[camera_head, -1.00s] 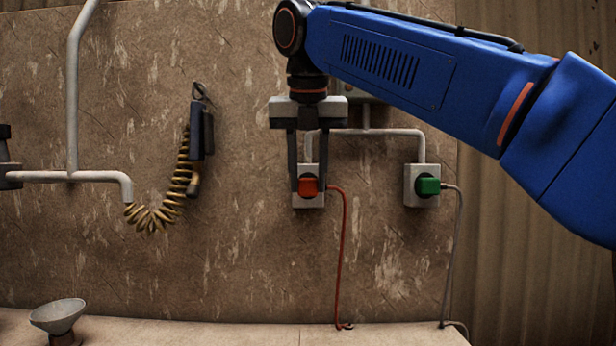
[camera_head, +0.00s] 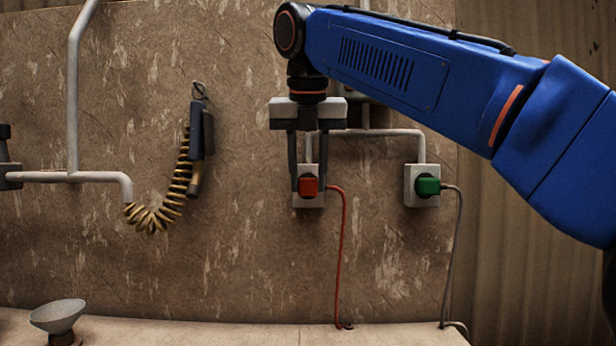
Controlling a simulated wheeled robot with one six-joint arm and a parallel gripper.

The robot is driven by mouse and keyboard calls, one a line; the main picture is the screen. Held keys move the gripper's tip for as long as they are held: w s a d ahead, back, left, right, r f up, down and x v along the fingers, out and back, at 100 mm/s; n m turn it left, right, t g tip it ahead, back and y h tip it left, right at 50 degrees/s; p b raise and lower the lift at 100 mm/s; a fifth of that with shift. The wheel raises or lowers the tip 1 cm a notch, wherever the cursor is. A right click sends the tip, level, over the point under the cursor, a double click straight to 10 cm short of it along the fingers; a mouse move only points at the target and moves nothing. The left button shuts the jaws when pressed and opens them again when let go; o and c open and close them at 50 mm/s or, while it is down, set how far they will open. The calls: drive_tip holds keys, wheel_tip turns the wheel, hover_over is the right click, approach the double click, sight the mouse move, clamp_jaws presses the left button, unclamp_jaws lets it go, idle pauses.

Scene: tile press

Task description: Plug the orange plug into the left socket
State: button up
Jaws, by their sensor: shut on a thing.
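The orange plug (camera_head: 308,187) is at the face of the left socket (camera_head: 310,203), a pale box on the wall. My gripper (camera_head: 308,184) points down from above, with one finger on each side of the plug, shut on it. The plug lines up with the socket's face; from this front view I cannot tell how deep it sits. A red-orange cable leaves the plug's right side and hangs to the bench. The socket's upper part is partly hidden by my gripper.
A green plug (camera_head: 427,186) sits in the right socket (camera_head: 421,172), its grey cable hanging down. Pale conduit (camera_head: 386,132) runs above both sockets. A coiled yellow hose (camera_head: 152,220) with a dark handle hangs left. A grey funnel-shaped cup (camera_head: 57,315) stands on the bench (camera_head: 230,333).

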drive_tip(key=o, duration=1.1)
drive_tip(key=shift+o, duration=0.2)
drive_tip(key=shift+r, duration=0.15)
drive_tip(key=v, duration=0.7)
drive_tip(key=shift+s, duration=0.15)
